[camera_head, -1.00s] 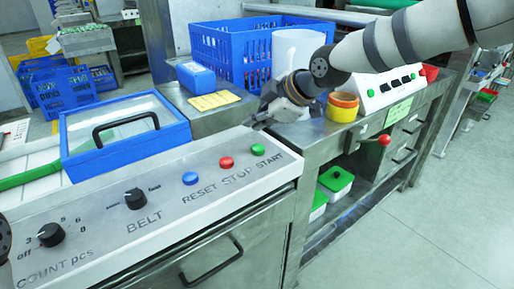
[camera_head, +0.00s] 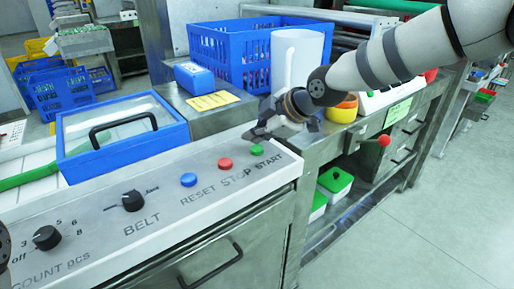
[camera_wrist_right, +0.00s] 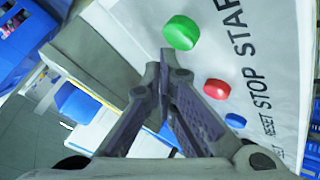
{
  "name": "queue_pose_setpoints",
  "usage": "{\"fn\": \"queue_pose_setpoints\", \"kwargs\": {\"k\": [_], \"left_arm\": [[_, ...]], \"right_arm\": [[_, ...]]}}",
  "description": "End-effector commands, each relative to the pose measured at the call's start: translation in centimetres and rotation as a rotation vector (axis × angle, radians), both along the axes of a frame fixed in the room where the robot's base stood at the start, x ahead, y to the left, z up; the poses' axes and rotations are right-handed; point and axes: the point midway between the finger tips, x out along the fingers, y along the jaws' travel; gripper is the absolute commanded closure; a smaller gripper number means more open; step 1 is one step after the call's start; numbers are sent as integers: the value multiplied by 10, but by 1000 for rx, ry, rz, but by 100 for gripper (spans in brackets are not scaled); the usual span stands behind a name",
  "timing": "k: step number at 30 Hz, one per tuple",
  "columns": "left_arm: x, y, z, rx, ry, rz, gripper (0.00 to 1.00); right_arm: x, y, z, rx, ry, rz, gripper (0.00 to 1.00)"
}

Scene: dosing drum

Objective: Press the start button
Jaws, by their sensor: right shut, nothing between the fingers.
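The green START button (camera_head: 257,151) is a round cap at the right end of the sloped control panel (camera_head: 165,215). It also shows in the wrist view (camera_wrist_right: 181,32), just beyond and right of the fingertips. My right gripper (camera_head: 250,136) is shut and empty, just above and behind the green button in the head view. The fingers meet in the wrist view (camera_wrist_right: 165,58). A small gap shows between the fingertips and the button there; I see no contact.
The red STOP button (camera_head: 225,163) and blue RESET button (camera_head: 188,180) sit left of START. The BELT knob (camera_head: 133,200) and COUNT knob (camera_head: 46,238) are farther left. A blue-framed lid (camera_head: 120,135) and a white cylinder (camera_head: 297,58) stand behind the panel.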

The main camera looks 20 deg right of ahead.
Motion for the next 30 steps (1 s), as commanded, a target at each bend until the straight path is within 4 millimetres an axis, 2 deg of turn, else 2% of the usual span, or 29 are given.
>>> {"fn": "queue_pose_setpoints", "kwargs": {"k": [22, 30], "left_arm": [[0, 0, 0, 0, 0, 0, 50], [0, 0, 0, 0, -1, 0, 50]], "right_arm": [[0, 0, 0, 0, 0, 0, 100], [0, 0, -9, -1, 1, 0, 100]]}}
